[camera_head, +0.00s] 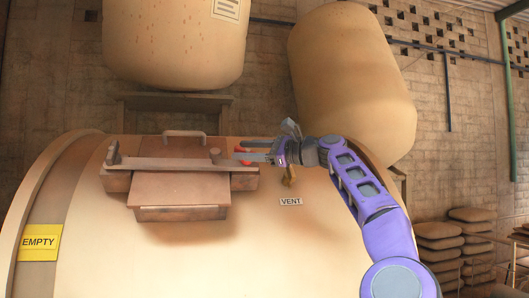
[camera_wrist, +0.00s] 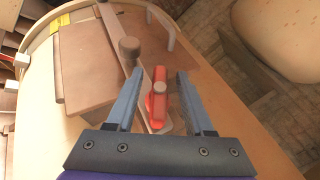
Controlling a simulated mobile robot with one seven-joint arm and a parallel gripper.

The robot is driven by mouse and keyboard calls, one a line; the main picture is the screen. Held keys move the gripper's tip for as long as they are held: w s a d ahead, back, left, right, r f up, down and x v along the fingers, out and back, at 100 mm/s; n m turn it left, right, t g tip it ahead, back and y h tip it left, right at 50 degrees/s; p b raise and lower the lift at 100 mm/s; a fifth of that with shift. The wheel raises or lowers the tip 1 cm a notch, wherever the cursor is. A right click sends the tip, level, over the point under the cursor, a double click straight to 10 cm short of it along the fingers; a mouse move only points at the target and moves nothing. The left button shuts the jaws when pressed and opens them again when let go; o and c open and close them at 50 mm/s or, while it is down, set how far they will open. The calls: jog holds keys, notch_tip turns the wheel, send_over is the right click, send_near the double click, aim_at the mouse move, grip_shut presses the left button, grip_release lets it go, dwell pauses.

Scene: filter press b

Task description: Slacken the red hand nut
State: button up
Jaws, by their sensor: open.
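The red hand nut (camera_wrist: 159,92) sits at the near end of the brown clamp bar (camera_wrist: 120,40) in the wrist view. It shows as an upright red wing above a round red base. My gripper (camera_wrist: 160,75) is open, with one finger on each side of the nut and a visible gap to both. In the head view my gripper (camera_head: 250,155) reaches in from the right at the right end of the bar. The red nut (camera_head: 244,150) is partly hidden there by my fingers.
The bar crosses a brown hatch lid (camera_head: 180,190) on a large cream tank (camera_head: 300,250). A round knob (camera_wrist: 130,48) and a grey loop handle (camera_wrist: 165,28) stand close by. A brass valve (camera_head: 289,178) is near my wrist, above the VENT label (camera_head: 291,201).

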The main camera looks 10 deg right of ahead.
jog(key=b+v, duration=0.3)
jog(key=v, duration=1.4)
jog(key=shift+f, duration=0.1)
